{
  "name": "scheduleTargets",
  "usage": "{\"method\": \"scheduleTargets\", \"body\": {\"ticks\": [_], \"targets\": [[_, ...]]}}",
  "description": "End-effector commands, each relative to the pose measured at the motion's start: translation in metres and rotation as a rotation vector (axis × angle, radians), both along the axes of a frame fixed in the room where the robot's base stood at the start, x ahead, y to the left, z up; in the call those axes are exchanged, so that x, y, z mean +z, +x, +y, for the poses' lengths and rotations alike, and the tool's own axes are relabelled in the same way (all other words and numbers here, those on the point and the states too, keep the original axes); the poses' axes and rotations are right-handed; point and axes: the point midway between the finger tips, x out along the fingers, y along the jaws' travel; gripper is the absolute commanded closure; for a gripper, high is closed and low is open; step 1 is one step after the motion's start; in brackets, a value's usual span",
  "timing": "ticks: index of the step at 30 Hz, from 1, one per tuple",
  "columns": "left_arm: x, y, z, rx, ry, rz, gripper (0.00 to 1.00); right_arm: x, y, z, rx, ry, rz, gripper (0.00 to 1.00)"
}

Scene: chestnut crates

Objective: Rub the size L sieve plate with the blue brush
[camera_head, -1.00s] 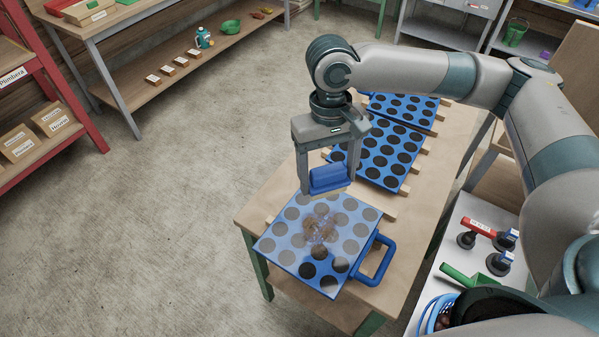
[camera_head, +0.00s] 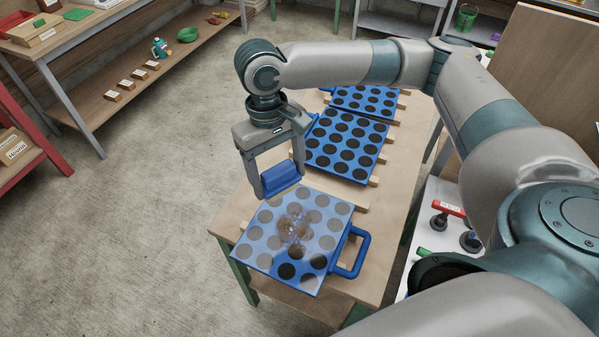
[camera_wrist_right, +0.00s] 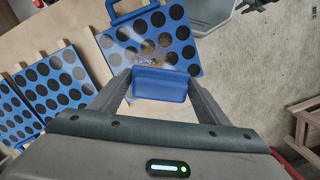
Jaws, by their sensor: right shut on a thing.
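The near blue sieve plate (camera_head: 318,208) has the largest holes and lies on the wooden table with its handle to the right. A brown smear and a pale film cover much of it, with clearer dark holes at its front right. My right gripper (camera_head: 276,192) is shut on the blue brush (camera_head: 282,178), at the plate's far left edge; whether the brush touches it I cannot tell. The wrist view shows the brush (camera_wrist_right: 160,85) between the fingers, in front of the plate (camera_wrist_right: 190,52). My left gripper is not in view.
Two more blue plates with smaller holes, a middle one (camera_head: 344,146) and a far one (camera_head: 364,100), lie behind on the table (camera_head: 390,215). A white side table (camera_head: 437,195) at right holds a red-handled tool (camera_head: 449,208). Shelves stand at left.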

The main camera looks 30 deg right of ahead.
Motion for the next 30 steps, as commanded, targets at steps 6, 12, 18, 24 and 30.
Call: {"method": "scheduleTargets", "body": {"ticks": [6, 12, 18, 24, 30], "targets": [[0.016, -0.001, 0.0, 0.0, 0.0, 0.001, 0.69, -0.006, 0.01, -0.002, 0.221, 0.0, 0.003, 0.48], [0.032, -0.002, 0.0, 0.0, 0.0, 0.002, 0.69, -0.02, 0.022, -0.009, 0.517, 0.001, 0.004, 0.48], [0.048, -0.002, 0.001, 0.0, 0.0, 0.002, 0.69, -0.035, 0.032, -0.018, 0.83, 0.001, 0.003, 0.48], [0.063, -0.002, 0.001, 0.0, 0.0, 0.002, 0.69, -0.051, 0.039, -0.031, 1.141, 0.0, 0.004, 0.48], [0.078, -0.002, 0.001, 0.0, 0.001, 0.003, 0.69, -0.067, 0.043, -0.045, 1.451, 0.002, 0.003, 0.48]]}}
